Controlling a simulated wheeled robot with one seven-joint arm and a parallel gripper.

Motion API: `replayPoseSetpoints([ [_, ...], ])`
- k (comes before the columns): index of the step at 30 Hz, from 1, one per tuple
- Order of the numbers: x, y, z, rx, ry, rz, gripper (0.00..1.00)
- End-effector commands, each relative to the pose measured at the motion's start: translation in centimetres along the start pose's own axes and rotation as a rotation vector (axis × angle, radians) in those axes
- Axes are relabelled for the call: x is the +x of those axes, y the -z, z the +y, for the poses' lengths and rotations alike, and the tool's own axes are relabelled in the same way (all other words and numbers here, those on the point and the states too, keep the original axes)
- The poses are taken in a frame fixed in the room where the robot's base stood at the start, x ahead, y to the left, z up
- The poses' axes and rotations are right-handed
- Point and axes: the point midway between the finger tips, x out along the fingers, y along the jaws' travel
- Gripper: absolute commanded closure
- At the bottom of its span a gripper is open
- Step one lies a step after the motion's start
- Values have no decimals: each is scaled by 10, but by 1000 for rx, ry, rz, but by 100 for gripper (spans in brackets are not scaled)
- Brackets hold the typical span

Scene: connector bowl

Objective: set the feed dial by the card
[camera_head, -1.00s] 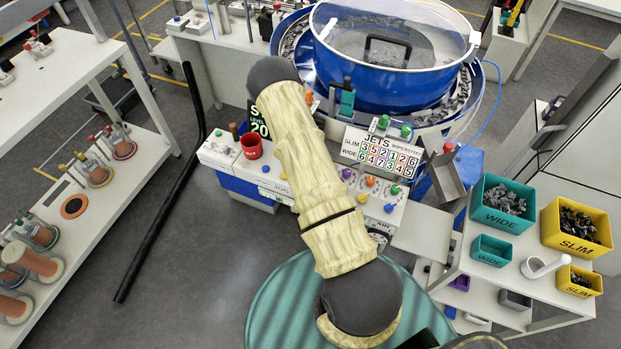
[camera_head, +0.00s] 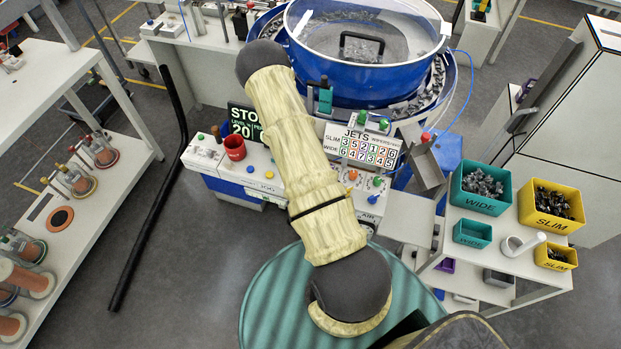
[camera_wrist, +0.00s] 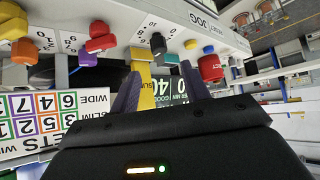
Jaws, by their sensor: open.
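The JETS card (camera_head: 362,149), with SLIM and WIDE rows of coloured number boxes, stands on the feeder front; it also shows upside down at left in the wrist view (camera_wrist: 48,117). A dark knob (camera_wrist: 157,44) with a number scale sits above my gripper in the wrist view. Red-purple (camera_wrist: 99,38) and yellow-orange (camera_wrist: 24,50) knobs with scales are to its left. Which one is the feed dial I cannot tell. My gripper (camera_wrist: 160,88) is open, its fingers apart and below the dark knob in the picture, apparently holding nothing. My arm hides it in the head view.
The blue bowl feeder (camera_head: 370,70) is behind. WIDE (camera_head: 479,205) and SLIM (camera_head: 553,226) bins stand at right. A black pole (camera_head: 150,220) lies at left. Grey floor is open at left.

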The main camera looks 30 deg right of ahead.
Motion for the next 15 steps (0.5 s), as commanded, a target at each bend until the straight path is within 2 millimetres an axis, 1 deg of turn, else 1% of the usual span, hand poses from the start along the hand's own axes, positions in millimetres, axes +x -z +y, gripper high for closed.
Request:
replayPoseSetpoints([
  [1, -7, 3, 0, 1, -1, -4, 54],
  [15, -39, 3, 0, 0, 0, -2, 54],
])
